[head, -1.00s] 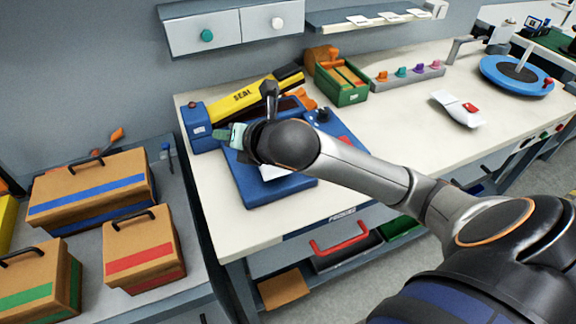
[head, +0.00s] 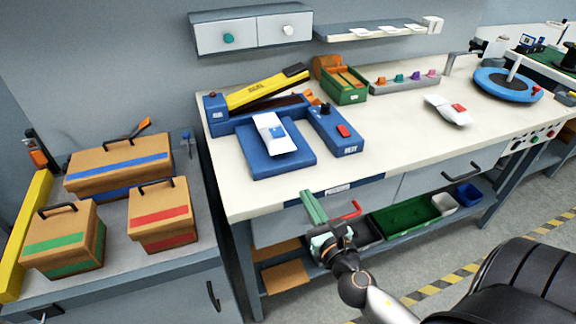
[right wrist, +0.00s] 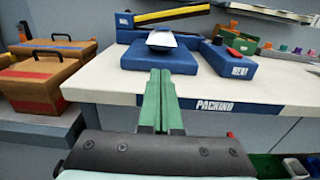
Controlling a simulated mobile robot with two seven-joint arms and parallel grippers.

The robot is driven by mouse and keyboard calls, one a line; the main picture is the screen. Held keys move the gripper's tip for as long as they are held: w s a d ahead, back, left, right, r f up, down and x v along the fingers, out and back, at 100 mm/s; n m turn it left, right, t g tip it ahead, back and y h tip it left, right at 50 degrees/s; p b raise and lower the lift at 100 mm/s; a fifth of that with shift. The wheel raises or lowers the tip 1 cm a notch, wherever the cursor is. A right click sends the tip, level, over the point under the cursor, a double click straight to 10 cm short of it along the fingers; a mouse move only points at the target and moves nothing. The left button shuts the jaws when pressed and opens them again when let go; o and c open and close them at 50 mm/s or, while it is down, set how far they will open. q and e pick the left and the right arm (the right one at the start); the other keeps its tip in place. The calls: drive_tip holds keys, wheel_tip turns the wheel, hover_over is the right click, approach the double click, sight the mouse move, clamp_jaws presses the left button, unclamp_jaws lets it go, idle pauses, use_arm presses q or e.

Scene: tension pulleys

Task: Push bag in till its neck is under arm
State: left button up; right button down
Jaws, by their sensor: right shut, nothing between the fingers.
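A white bag (head: 273,135) with a blue mark lies on the blue pad in front of the sealer (head: 258,112). Its far end reaches toward the sealer's jaw; whether its neck is under the yellow arm (head: 262,88) I cannot tell. The yellow arm is raised, slanting up to the right. In the right wrist view the bag (right wrist: 163,40) shows end-on. My right gripper (head: 312,207) is shut and empty, below and in front of the table edge, apart from the bag. Its green fingers lie together in the right wrist view (right wrist: 160,85). My left gripper is not in view.
A blue control box (head: 337,130) with a red button stands right of the pad. Another white bag (head: 447,109) lies farther right, near a blue turntable (head: 507,85). Brown cases (head: 120,160) stand on the left bench. The table front is clear.

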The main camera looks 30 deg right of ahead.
drive_tip(key=p, duration=0.2)
approach(277, 143)
drive_tip(key=w+f, duration=0.1)
drive_tip(key=w, duration=0.1)
drive_tip(key=w+d, duration=0.1)
drive_tip(key=w+d+f, duration=0.1)
drive_tip(key=w, duration=0.1)
drive_tip(key=shift+w+d+f, duration=0.15)
drive_tip(key=shift+w+f, duration=0.2)
drive_tip(key=shift+f, duration=0.05)
drive_tip(key=b+x, duration=0.1)
drive_tip(key=x, duration=0.7)
drive_tip(key=shift+b, duration=0.4)
drive_tip(key=shift+s+f, duration=0.1)
drive_tip(key=shift+s, duration=0.05)
